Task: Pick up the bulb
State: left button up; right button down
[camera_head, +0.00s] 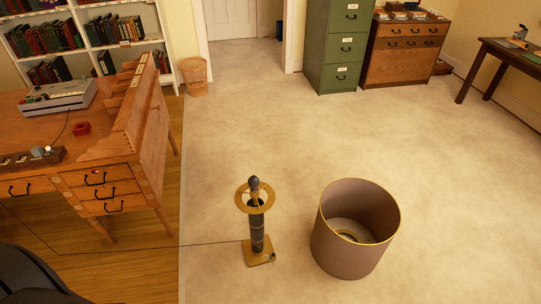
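A small pale rounded object (38,152), perhaps a bulb, is at the wooden tray on the left desk; it is too small to tell for sure. A brass-and-dark lamp stand (257,228) stands upright on the carpet, with a flat brass ring (242,198) around its upper part. A dark grey rounded piece (254,182) tops the stand; I cannot tell whether it is a bulb. A brown lampshade (345,250) with a gold rim sits open-topped on the carpet to the right, apart from the stand. Neither gripper is in view.
The wooden desk (100,148) at left holds a grey machine (55,98) and a red item (82,128). A thin cord (150,249) runs across the floor to the stand. A wicker bin (195,78) and green cabinet (333,45) stand behind. The middle carpet is clear.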

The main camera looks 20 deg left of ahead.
aim_at(254, 181)
jog(key=i+l+u, duration=0.15)
jog(key=u, duration=0.25)
jog(key=i+l+u, duration=0.1)
jog(key=l+u, duration=0.35)
jog(key=j, duration=0.1)
